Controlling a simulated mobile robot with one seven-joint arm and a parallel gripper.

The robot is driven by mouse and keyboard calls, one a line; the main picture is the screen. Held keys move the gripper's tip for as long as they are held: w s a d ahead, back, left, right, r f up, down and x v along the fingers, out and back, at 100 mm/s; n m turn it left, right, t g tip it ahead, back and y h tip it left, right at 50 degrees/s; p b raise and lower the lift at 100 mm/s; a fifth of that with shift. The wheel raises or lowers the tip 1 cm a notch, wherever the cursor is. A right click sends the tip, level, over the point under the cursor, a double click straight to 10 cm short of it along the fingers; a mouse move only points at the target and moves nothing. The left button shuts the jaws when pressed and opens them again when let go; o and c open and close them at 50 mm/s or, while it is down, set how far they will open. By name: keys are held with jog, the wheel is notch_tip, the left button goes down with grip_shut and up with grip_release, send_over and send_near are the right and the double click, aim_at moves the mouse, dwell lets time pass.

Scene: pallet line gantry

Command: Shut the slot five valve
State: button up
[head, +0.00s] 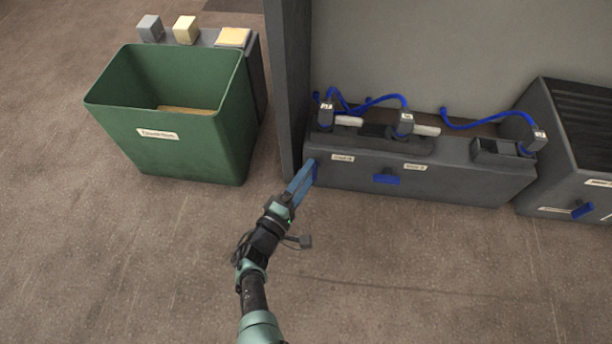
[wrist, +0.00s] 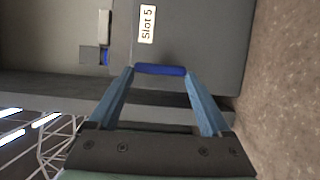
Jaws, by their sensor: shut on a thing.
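The slot five valve handle is a blue bar (wrist: 160,69) on the dark grey box front (wrist: 195,40), beside the "Slot 5" label (wrist: 147,24) in the wrist view. My gripper (wrist: 160,74) has one blue finger at each end of the bar and is shut on it. The bar lies crosswise to the label's line of text. In the head view my gripper (head: 307,170) reaches the left end of the grey box (head: 460,182), and its fingers mostly hide the handle.
A second blue handle (head: 386,180) lies level under the neighbouring label (head: 415,167). Blue hoses (head: 380,99) with grey plugs run along the box top. A dark post (head: 290,80) stands just left of the box. A green bin (head: 190,125) stands further left. The floor in front is clear.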

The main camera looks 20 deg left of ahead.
jog(key=shift+d, duration=0.15)
jog(key=o, duration=1.2)
jog(key=shift+c, duration=0.2)
jog(key=shift+s, duration=0.15)
jog(key=s+a+p, duration=0.1)
jog(key=s+p, duration=0.3)
jog(key=s, duration=0.8)
jog(key=shift+s+a, duration=0.25)
jog(key=shift+s, duration=0.1)
jog(key=shift+w, duration=0.1)
